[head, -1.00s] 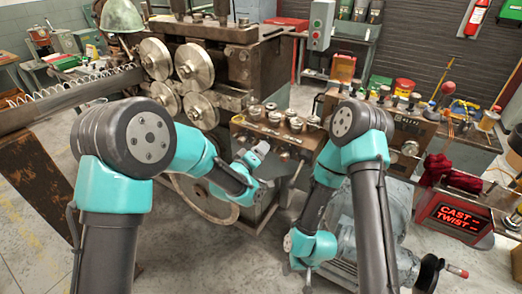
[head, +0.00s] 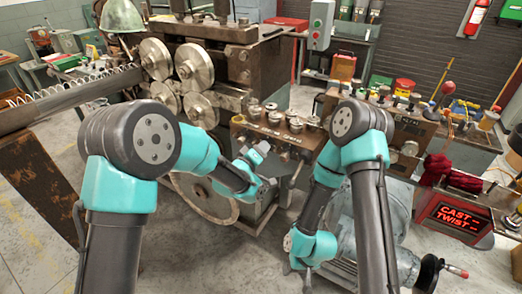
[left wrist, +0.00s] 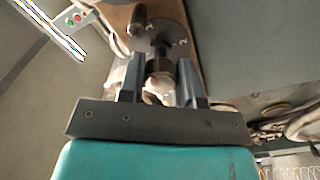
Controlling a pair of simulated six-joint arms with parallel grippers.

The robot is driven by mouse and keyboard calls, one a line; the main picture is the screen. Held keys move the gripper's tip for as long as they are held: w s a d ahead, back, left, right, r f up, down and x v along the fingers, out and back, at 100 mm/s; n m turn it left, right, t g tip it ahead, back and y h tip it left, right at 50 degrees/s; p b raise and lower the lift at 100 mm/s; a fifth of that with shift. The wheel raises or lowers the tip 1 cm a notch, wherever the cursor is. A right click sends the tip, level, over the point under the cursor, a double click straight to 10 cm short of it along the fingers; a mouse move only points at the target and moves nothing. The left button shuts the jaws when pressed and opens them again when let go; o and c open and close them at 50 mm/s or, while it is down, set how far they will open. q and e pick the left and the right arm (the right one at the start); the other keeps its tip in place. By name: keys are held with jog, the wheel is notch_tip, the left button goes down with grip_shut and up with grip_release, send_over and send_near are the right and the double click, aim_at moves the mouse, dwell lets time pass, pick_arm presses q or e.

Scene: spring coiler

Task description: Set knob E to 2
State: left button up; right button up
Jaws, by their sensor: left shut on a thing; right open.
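My left gripper (head: 262,147) is in front of the brown control panel (head: 285,137), which carries several silver knobs. In the left wrist view, the left gripper's two fingers (left wrist: 158,88) are closed around a metal knob (left wrist: 160,66). A round dial plate (left wrist: 172,28) with numbers, one of which looks like 2, lies behind it. A dark, round-ended handle (left wrist: 138,22) stands beside the held knob. The knob's letter and exact setting cannot be read. My right gripper (head: 307,278) is low, apart from the panel, and its fingers are hard to make out.
The coiling machine with large steel rollers (head: 189,67) stands behind the panel. A lit CAST/TWIST display (head: 458,218) is at the right. A grey motor-like housing (head: 350,225) is near my right arm. A second brown panel (head: 405,130) stands to the right.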

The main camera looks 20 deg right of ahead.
pick_arm(q)
jog(key=shift+m, duration=0.4)
jog(key=m, duration=0.7)
jog(key=shift+m, duration=0.4)
jog(key=m, duration=0.9)
dwell(0.4)
jog(key=o, duration=0.9)
